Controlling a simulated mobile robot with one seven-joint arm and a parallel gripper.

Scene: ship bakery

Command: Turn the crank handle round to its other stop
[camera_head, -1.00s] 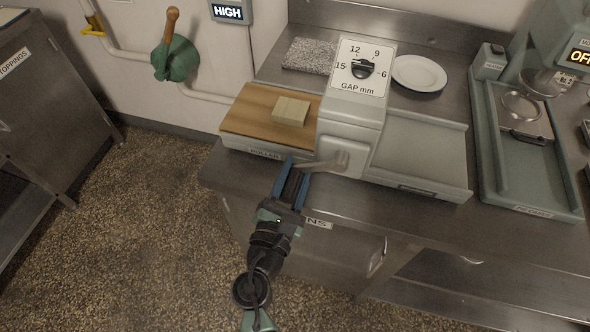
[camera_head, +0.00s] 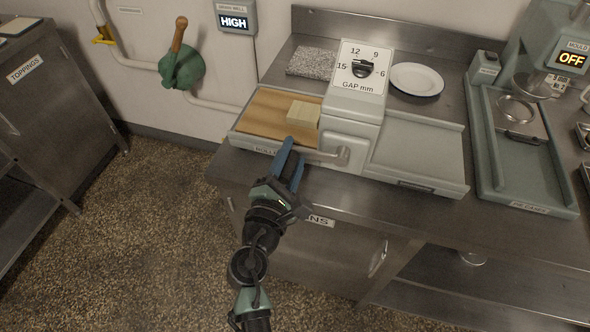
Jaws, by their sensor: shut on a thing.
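The crank handle (camera_head: 322,155) is a pale grey arm on the front of the dough roller (camera_head: 352,126). It points left from its hub (camera_head: 343,155), close to level. My gripper (camera_head: 294,150) has its blue fingers shut on the grip at the crank's left end, and the fingers hide that grip. A pale dough block (camera_head: 303,113) lies on the wooden board (camera_head: 262,112) left of the roller housing, close against it. The dial on top of the roller (camera_head: 362,66) reads in gap millimetres.
A white plate (camera_head: 417,79) and a speckled slab (camera_head: 312,62) lie behind the roller. The roller's right-hand bed (camera_head: 418,148) is empty. A green press (camera_head: 530,165) stands at the right. The floor in front of the counter is clear.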

